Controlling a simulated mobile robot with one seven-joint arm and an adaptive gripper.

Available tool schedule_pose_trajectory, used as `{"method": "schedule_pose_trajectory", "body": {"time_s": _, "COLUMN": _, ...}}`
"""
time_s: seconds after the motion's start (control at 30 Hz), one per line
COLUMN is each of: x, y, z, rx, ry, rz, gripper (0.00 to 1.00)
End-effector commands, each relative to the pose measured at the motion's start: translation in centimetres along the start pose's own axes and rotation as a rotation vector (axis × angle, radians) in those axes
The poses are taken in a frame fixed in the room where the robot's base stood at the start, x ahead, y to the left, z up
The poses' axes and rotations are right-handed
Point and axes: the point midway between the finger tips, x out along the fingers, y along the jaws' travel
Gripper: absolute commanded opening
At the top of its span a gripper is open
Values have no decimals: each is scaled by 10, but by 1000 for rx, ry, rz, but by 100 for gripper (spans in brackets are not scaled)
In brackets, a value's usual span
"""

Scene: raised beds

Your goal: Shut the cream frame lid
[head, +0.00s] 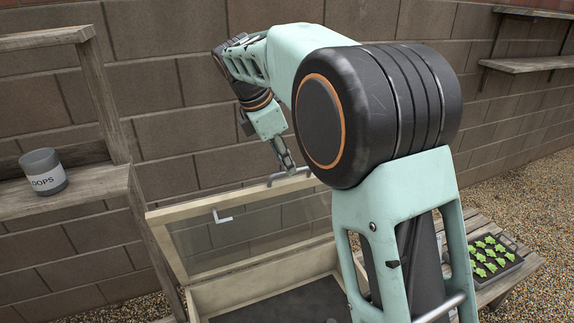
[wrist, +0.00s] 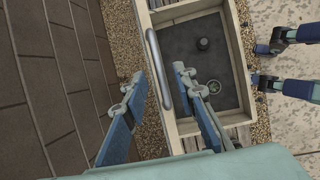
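The cream frame (head: 262,285) is a box with a dark bed inside; it also shows in the wrist view (wrist: 232,55). Its cream-edged glass lid (head: 180,212) stands raised, tilted up near the block wall, with a pale bracket (head: 222,217) on its face. In the wrist view a grey bar handle (wrist: 157,70) runs along the lid's edge. My gripper (wrist: 156,88) is open and empty, its fingers either side of the handle's line; contact cannot be told. In the head view my gripper (head: 286,168) is above the lid's top edge, and my arm hides the lid's right part.
A grey labelled pot (head: 43,172) stands on the left wooden shelf. A seedling tray (head: 490,262) lies on slats at right. The block wall (head: 160,90) is close behind.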

Motion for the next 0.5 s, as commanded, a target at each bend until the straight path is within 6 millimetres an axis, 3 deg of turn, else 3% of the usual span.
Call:
{"method": "schedule_pose_trajectory", "body": {"time_s": 0.2, "x": 16, "y": 0, "z": 0, "rx": 1, "ry": 0, "rz": -1, "gripper": 26}}
{"method": "schedule_pose_trajectory", "body": {"time_s": 0.47, "x": 16, "y": 0, "z": 0, "rx": 1, "ry": 0, "rz": 0, "gripper": 26}}
{"method": "schedule_pose_trajectory", "body": {"time_s": 0.5, "x": 16, "y": 0, "z": 0, "rx": 1, "ry": 0, "rz": 0, "gripper": 21}}
